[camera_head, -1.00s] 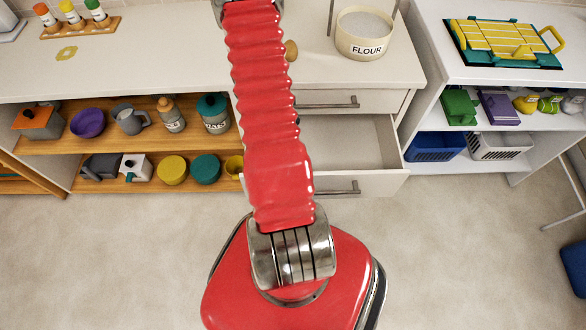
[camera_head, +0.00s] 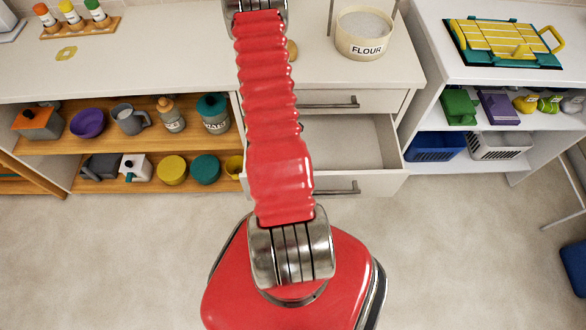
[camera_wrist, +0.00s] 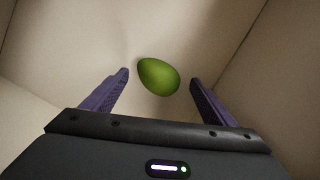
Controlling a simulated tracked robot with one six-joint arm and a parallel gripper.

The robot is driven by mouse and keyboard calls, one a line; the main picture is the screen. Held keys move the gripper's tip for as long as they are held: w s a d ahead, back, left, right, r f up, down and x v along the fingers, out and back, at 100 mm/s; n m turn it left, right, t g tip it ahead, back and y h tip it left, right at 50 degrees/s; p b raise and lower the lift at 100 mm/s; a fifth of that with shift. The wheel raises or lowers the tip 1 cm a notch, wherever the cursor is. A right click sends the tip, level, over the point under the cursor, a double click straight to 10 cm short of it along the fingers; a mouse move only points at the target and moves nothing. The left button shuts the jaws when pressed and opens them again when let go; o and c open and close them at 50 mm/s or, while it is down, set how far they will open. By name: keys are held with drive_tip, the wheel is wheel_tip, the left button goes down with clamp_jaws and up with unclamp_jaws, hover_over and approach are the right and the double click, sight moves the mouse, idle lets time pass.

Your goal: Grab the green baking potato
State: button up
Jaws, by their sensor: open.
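The green baking potato (camera_wrist: 158,77) is a smooth green oval in the wrist view. It lies on a pale surface between pale walls, like the inside of a box or drawer. My gripper (camera_wrist: 160,78) is open, with one purple finger to the left of the potato and one to the right. A gap shows on each side, and I cannot tell how far ahead of the fingertips the potato lies.
An open drawer (camera_head: 345,142) under the counter looks empty where it shows. A flour pot (camera_head: 364,34) stands on the counter (camera_head: 160,50). Shelves with pots and bowls are at left. A blue basket (camera_head: 434,147) and white basket (camera_head: 499,146) sit at right.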

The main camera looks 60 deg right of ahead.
drive_tip(key=shift+x, duration=1)
drive_tip(key=shift+c, duration=0.2)
drive_tip(key=c, duration=1.1)
drive_tip(key=shift+r, duration=0.15)
drive_tip(key=shift+c, duration=0.2)
drive_tip(key=shift+r, duration=4.9)
